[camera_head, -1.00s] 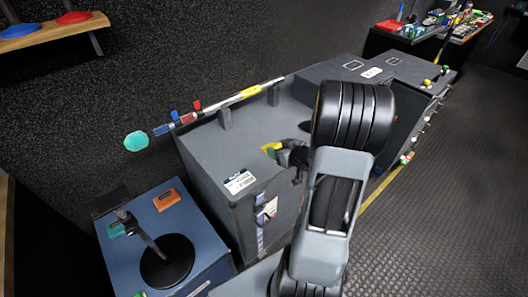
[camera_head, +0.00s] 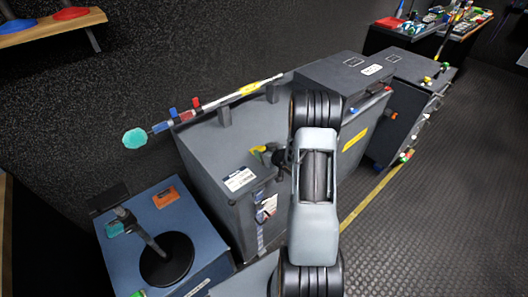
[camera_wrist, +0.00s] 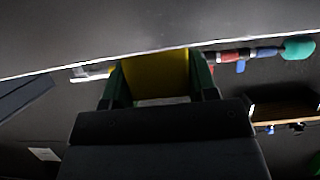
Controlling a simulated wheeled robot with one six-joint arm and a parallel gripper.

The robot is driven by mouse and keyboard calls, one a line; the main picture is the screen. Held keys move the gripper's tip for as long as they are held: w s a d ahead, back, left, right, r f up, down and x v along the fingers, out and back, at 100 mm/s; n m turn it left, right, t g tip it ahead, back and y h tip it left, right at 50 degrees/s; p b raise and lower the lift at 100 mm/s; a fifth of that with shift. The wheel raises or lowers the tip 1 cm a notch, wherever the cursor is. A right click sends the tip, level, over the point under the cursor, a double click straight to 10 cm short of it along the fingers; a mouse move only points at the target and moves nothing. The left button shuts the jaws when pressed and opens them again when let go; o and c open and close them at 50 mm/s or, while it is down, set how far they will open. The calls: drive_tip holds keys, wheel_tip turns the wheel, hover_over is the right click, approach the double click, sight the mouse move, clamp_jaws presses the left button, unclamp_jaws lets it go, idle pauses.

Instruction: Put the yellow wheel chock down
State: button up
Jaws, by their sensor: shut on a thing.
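The yellow wheel chock (camera_wrist: 155,72) is between the two green-edged fingers of my gripper (camera_wrist: 160,82) in the wrist view. In the head view a small yellow part of the chock (camera_head: 259,149) shows beside my gripper (camera_head: 270,154), over the grey top of the near case (camera_head: 212,152). My arm hides much of the gripper there. My gripper is shut on the chock. I cannot tell whether the chock touches the case top.
A striped pole (camera_head: 215,105) with a teal end lies along the case's back edge. A white label (camera_head: 239,179) is on the case top. A blue box (camera_head: 205,244) with a black round-based stand (camera_head: 166,262) is at lower left. Floor at right (camera_head: 440,220) is clear.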

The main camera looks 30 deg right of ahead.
drive_tip(key=shift+f, duration=0.15)
drive_tip(key=shift+f, duration=0.1)
drive_tip(key=o, duration=1)
drive_tip(key=shift+c, duration=0.2)
